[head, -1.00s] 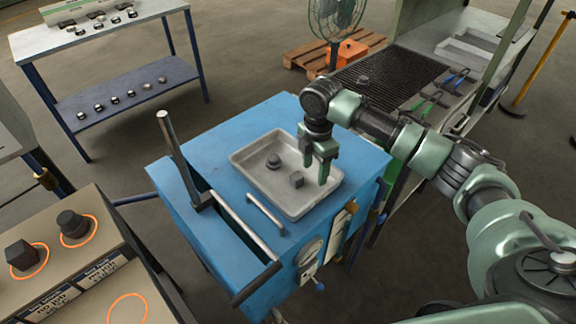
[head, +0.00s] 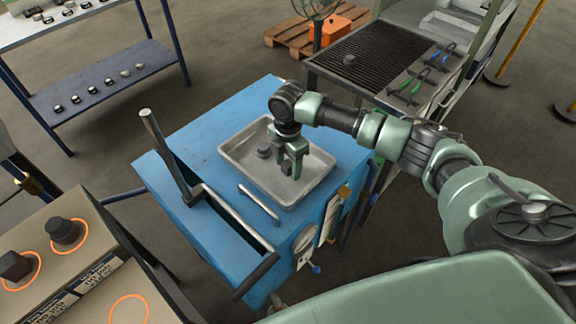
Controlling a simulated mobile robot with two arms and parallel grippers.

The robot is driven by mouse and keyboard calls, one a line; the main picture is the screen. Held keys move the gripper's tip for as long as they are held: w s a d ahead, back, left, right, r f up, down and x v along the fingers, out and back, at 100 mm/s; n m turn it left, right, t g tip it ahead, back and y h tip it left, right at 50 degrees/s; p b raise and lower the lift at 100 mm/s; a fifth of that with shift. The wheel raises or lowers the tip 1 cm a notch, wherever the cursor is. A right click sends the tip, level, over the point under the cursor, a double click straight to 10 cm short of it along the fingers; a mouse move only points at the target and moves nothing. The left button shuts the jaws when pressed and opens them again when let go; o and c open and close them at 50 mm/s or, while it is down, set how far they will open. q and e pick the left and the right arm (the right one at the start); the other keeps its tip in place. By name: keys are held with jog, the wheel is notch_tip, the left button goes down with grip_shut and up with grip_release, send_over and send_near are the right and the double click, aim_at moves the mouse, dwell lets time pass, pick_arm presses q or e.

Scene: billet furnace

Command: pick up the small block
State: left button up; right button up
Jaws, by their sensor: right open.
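The small block (head: 287,169) is a dark grey cube in the shallow metal tray (head: 234,163) on the blue cabinet. My right gripper (head: 291,172) is open and points down over the tray, with its fingertips at the block. The fingers partly cover the block, and I cannot tell whether they touch it. A dark round piece (head: 264,152) lies in the tray to the left of the gripper. My left gripper is not in view.
The blue cabinet (head: 205,145) has a handle bar (head: 259,205) and an upright lever (head: 165,150) beside the tray. A dark grate (head: 375,55) with another small piece stands behind. A control panel (head: 60,270) with knobs is at lower left.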

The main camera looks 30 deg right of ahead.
grip_shut()
